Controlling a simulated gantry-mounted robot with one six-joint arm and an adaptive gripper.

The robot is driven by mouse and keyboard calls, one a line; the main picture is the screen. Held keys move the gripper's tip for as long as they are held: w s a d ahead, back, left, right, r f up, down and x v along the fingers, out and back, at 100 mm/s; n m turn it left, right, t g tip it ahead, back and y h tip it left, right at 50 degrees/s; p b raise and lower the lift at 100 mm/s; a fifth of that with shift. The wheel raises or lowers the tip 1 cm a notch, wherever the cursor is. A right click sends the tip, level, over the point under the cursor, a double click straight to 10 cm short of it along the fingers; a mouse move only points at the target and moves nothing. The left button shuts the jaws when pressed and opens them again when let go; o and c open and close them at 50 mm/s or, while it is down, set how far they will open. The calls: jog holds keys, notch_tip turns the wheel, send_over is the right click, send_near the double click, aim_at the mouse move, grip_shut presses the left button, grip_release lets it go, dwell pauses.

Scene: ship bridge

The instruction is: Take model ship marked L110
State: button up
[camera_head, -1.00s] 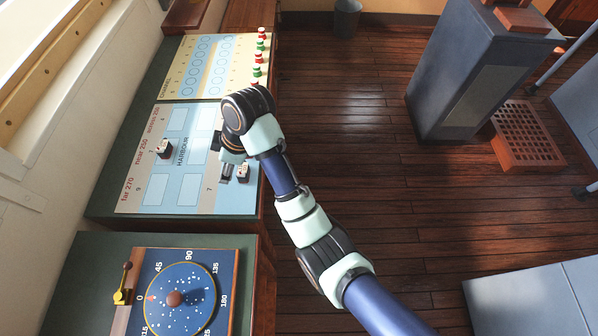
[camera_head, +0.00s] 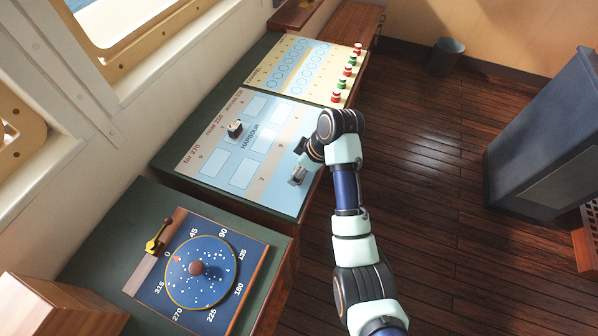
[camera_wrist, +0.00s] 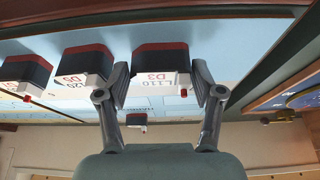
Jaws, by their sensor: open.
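The model ship marked L110 (camera_wrist: 160,62), dark with a red band and a white label that also reads D3, is between my two fingers in the wrist view. My gripper (camera_wrist: 161,88) is open, with one finger on each side of this ship; I cannot tell whether they touch it. In the head view my gripper (camera_head: 297,178) is low over the right edge of the harbour board (camera_head: 215,188), and the L110 ship is not made out there.
Two similar ships (camera_wrist: 85,66) (camera_wrist: 26,74) stand to the left of L110 in the wrist view. Another ship (camera_head: 235,129) stands on the board's left part. Red and green pegs (camera_head: 347,71) line the far panel. A compass dial (camera_head: 203,272) is nearer.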

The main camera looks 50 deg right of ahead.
jog(key=shift+f, duration=0.15)
jog(key=c, duration=0.7)
